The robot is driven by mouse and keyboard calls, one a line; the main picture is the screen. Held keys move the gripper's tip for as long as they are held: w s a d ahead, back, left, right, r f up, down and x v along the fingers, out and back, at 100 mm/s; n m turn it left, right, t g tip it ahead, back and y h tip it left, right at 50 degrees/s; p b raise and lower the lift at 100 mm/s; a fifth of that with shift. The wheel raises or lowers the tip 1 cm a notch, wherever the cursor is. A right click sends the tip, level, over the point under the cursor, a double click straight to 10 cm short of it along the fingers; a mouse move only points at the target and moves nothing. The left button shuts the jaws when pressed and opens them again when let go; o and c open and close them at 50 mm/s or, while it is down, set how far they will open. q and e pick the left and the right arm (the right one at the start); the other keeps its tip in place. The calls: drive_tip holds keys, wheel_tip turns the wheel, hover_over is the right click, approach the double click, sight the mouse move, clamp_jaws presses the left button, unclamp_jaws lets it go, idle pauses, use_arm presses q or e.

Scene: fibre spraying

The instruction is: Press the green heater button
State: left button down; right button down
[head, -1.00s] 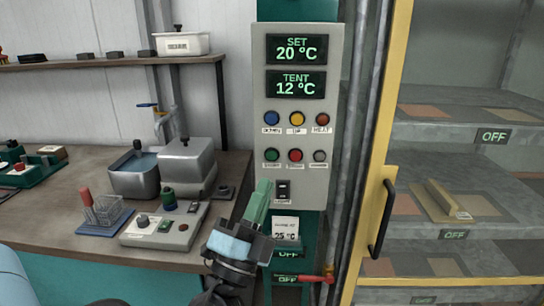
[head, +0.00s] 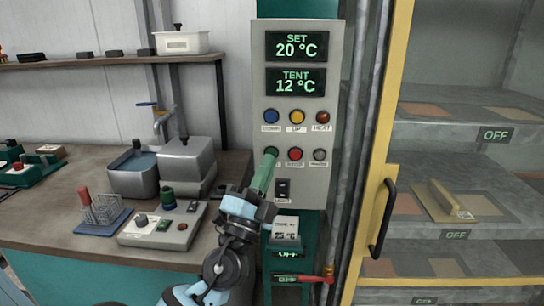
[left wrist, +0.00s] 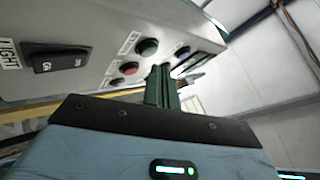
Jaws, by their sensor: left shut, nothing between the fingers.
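The grey control panel (head: 258,90) stands upright in the head view. Its green button (head: 271,151) is at the left of the lower button row, beside a red button (head: 295,154). My left gripper (head: 269,157) is shut and empty, with its green fingers pointing up and the tips right at the green button's lower edge. The fingers cover the button's label. In the left wrist view the green button (left wrist: 148,47) shows just beside the fingertips (left wrist: 160,68); I cannot tell whether they touch it. My right gripper is not in view.
Blue, yellow and red HEAT round fittings sit above the green button. The displays read SET 20 °C and TENT 12 °C. A black switch (head: 283,190) lies close right of the fingers. A workbench (head: 60,205) is left; a yellow-framed cabinet (head: 390,120) is right.

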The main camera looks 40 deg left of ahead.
use_arm(q)
drive_tip(key=shift+w, duration=0.1)
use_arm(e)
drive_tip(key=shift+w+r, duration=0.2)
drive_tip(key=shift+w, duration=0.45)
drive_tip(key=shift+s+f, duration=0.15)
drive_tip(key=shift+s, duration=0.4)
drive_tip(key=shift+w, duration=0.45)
use_arm(q)
drive_tip(key=shift+a, duration=0.1)
drive_tip(key=shift+w+a, duration=0.2)
drive_tip(key=shift+w, duration=0.15)
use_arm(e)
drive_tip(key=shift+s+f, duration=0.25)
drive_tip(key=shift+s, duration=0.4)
